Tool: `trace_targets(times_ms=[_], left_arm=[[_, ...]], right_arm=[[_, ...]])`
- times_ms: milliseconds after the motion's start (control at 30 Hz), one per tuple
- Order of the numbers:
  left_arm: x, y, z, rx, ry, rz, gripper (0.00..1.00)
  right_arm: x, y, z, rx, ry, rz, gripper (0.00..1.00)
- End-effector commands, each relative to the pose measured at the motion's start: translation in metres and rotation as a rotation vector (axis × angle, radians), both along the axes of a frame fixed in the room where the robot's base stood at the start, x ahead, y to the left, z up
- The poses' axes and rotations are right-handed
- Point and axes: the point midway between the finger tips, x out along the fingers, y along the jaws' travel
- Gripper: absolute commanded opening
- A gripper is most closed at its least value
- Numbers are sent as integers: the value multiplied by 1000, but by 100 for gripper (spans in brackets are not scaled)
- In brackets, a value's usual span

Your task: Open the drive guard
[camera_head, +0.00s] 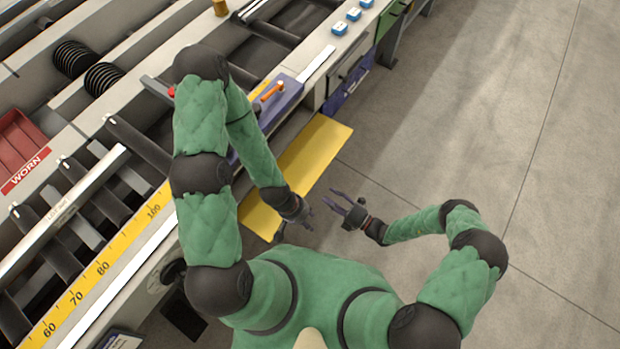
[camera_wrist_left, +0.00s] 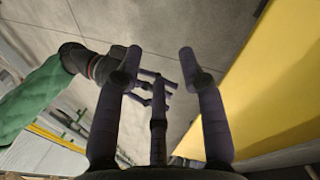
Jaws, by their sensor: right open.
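A flat yellow panel (camera_head: 318,150), which looks like the drive guard, lies along the near side of the table, partly hidden by my left arm. It also fills the right of the left wrist view (camera_wrist_left: 275,85); I cannot tell whether it is latched. My left gripper (camera_head: 308,214) is beside the panel's lower right edge, apart from it. Its fingers (camera_wrist_left: 160,62) are spread with nothing held. My right gripper (camera_head: 337,200) is open and empty over the floor, close to the left one. It also shows beyond the left fingers in the wrist view (camera_wrist_left: 155,85).
The runout table has dark rollers (camera_head: 137,141) and a yellow scale (camera_head: 88,282). A purple fixture (camera_head: 286,100) with an orange handle (camera_head: 271,91) sits above the panel. A red tray marked WORN (camera_head: 18,140) is at left. Grey floor (camera_head: 490,110) at right is clear.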

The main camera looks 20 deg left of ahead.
Motion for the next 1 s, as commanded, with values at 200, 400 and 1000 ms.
trace_targets(times_ms=[200,400,1000], left_arm=[[0,0,-2,0,1,0,40],[0,0,-5,0,0,0,40],[0,0,-9,0,0,0,40]], right_arm=[[7,27,2,-2,-1,9,43],[19,58,5,-4,-4,9,43],[34,98,10,-4,-2,5,43]])
